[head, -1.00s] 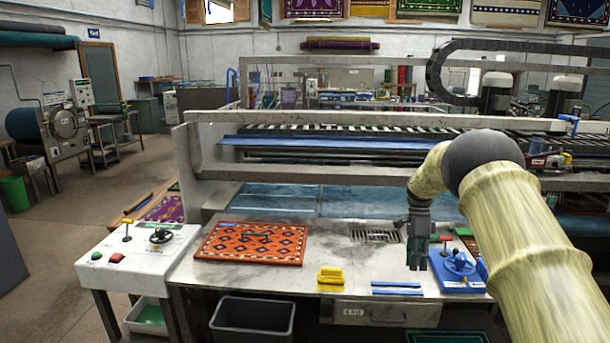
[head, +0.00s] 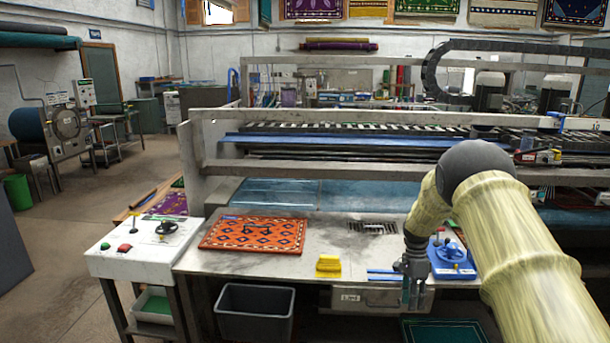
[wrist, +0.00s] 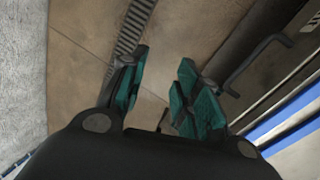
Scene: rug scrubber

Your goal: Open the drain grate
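A dark slotted drain grate (head: 374,228) lies flat in the steel worktop, behind my gripper in the head view. My gripper (head: 412,292) hangs fingers down at the worktop's front edge, to the right of the labelled drawer front, apart from this grate. In the wrist view my gripper (wrist: 160,92) is open, with its green-padded fingers apart and nothing between them. A narrow slotted strip (wrist: 134,26) runs along the tan floor past the left finger in that view. I cannot tell whether the strip is a second grate.
A dark bent handle (wrist: 246,66) stands close to the right finger. A labelled drawer (head: 352,297) is under the worktop (head: 330,240). On top lie an orange rug (head: 252,233), a yellow block (head: 328,266) and blue strips (head: 385,276). A blue control unit (head: 453,260) stands to the right.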

